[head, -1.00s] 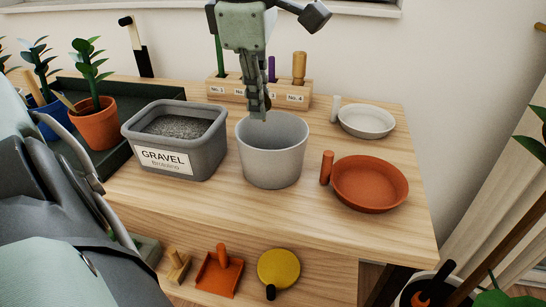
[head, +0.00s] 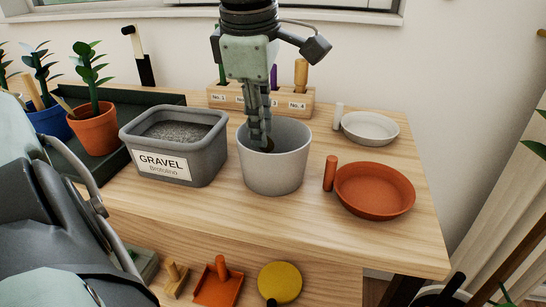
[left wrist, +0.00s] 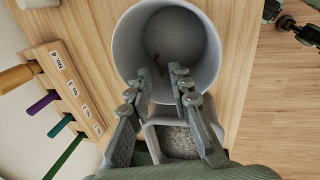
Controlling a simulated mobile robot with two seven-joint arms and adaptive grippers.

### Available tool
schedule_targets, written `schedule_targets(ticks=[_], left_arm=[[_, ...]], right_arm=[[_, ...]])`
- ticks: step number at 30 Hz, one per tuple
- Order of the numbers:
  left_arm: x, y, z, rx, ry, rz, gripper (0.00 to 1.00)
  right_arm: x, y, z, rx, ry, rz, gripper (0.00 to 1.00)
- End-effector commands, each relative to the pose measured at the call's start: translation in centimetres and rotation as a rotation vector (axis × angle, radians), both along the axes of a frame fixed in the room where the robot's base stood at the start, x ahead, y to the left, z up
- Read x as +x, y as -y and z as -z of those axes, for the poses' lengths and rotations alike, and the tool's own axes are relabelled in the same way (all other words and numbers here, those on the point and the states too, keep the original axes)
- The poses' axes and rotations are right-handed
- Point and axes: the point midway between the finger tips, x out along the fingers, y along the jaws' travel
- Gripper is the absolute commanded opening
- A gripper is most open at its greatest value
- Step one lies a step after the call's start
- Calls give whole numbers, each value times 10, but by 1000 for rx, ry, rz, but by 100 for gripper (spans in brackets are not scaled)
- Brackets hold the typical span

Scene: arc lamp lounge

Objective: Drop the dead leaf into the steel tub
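The steel tub (head: 273,175) is a round grey bucket on the wooden bench; I look down into it in the left wrist view (left wrist: 207,62). My left gripper (head: 260,148) reaches down from above, with its fingertips inside the tub's mouth. In the left wrist view its two fingers (left wrist: 163,85) stand apart with a gap between them. The dead leaf (left wrist: 157,64) shows as a small brown shape inside the tub, close to the left-hand fingertip; I cannot tell whether it touches the finger or the tub. Dark and mint parts at the upper right may be my right gripper, too small to judge.
A grey gravel bin (head: 196,172) stands just left of the tub. A numbered tool block (head: 225,98) is behind it. An orange dish (head: 374,192) and a white dish (head: 370,128) lie to the right. A terracotta pot (head: 96,132) stands in the dark tray at left.

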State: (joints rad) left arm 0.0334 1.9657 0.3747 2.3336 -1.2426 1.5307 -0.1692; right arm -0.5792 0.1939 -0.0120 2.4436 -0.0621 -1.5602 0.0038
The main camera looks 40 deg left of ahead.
Motion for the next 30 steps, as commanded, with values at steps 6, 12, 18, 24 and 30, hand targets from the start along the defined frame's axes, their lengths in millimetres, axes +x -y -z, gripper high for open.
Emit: schedule_targets(ticks=[6,12,18,24,30], left_arm=[[0,0,0,0,0,0,33],[0,0,-3,1,2,-1,33],[-5,3,-32,3,7,-1,33],[-14,9,-74,3,4,-2,33],[-21,13,-105,1,3,-1,33]], right_arm=[[0,0,0,0,0,0,40],[0,0,1,0,-2,-1,40],[0,0,1,1,-1,-1,40],[0,0,1,1,-1,0,40],[0,0,1,1,-1,0,40]])
